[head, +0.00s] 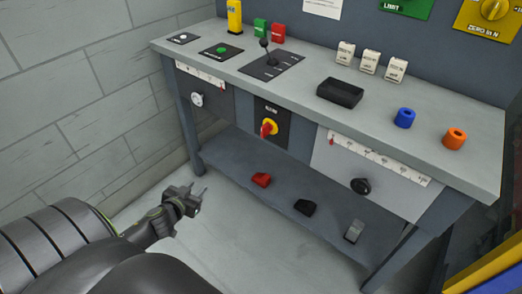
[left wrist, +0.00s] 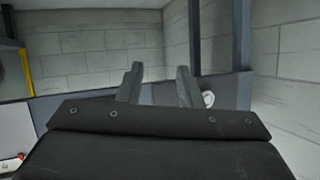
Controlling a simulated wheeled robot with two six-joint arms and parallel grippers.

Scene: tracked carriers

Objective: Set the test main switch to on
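The rotary switch cannot be made out there. My right gripper is in neither view.
The bench front also carries a silver knob (head: 197,99) and a black knob (head: 361,186). A lever (head: 267,52), a black tray (head: 340,92) and blue (head: 405,117) and orange (head: 455,138) cylinders are on top. A lower shelf (head: 235,178) runs below. The floor at left is free.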

